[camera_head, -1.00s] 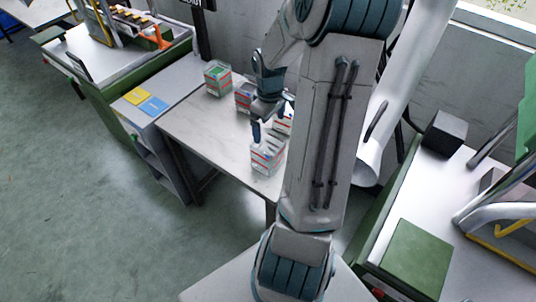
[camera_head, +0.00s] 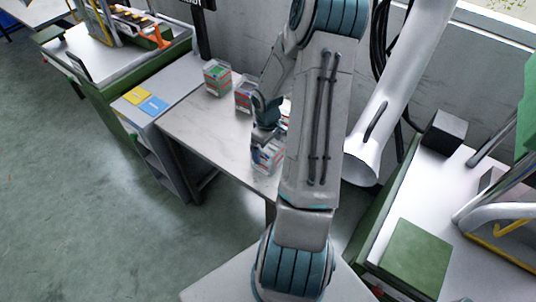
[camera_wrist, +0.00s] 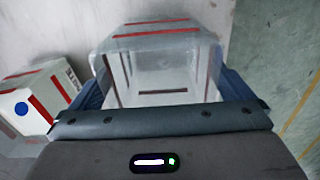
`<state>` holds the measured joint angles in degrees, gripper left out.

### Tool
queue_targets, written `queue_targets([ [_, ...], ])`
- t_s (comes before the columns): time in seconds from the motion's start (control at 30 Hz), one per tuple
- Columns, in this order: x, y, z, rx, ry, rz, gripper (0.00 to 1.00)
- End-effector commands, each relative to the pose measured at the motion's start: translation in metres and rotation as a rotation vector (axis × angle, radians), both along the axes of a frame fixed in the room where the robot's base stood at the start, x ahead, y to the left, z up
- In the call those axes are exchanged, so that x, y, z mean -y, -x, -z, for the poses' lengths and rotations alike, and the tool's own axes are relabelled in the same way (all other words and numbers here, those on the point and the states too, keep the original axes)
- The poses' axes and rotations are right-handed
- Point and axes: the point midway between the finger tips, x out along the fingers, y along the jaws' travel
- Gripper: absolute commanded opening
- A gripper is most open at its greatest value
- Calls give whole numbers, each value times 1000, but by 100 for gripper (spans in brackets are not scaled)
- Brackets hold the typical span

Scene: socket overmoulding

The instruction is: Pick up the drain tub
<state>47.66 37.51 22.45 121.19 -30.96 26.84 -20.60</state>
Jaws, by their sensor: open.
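A clear, open-topped tub with red stripes stands on the pale table. It is the tub at my gripper; no readable label marks it as the drain tub. In the wrist view this tub (camera_wrist: 160,58) is between the two blue fingers of my gripper (camera_wrist: 163,82), which are open, one on either side of its walls. I cannot tell whether the fingers touch it. In the head view the tub (camera_head: 266,158) is partly hidden below my gripper (camera_head: 264,138). Its inside looks empty in the wrist view.
A white box with red stripes and a blue dot (camera_wrist: 35,98) is close left in the wrist view. In the head view, a green-and-red tub (camera_head: 217,78) and another striped tub (camera_head: 244,95) stand farther back on the table (camera_head: 205,125). The table's front left is clear.

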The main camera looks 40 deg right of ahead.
Motion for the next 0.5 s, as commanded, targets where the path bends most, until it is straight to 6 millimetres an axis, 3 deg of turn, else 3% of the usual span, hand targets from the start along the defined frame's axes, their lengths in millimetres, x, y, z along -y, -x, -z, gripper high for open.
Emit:
queue_targets([
  [0.2,0,0,1,0,0,0,100],
  [0.27,0,0,1,0,0,0,86],
  [0.4,0,0,1,0,0,0,48],
  [0.5,0,0,0,0,0,0,48],
])
